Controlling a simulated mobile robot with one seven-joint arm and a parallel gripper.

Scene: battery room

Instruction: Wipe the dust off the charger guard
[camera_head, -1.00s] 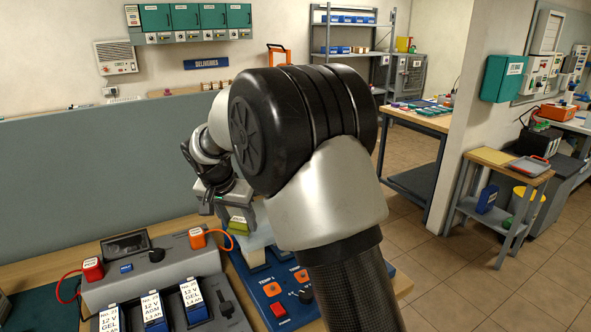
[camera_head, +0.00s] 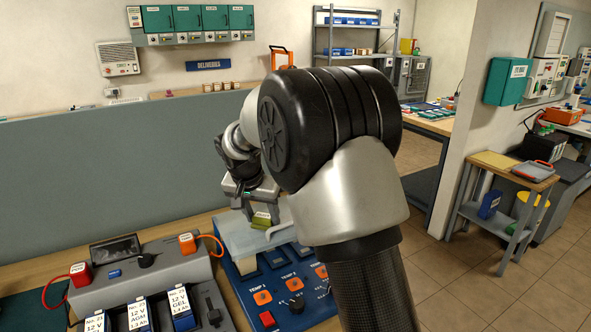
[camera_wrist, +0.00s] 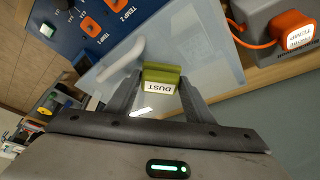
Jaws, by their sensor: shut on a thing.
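The charger guard (camera_head: 232,236) is a pale, see-through cover over the back of the blue charger (camera_head: 245,285). It also fills the middle of the wrist view (camera_wrist: 213,55). My gripper (camera_head: 262,212) is shut on a green duster block (camera_head: 261,221) labelled "DUST". In the wrist view the block (camera_wrist: 160,77) sits between the two fingertips, over the guard. The block is at or just above the guard's surface; I cannot tell whether it touches. No distinct dust marks show. My arm hides the right part of the guard in the head view.
A grey battery unit (camera_head: 150,280) with several batteries, red and orange clamps and cables stands left of the charger. A grey upright panel (camera_head: 100,185) runs behind the bench. The charger's knobs and orange buttons lie in front of the guard.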

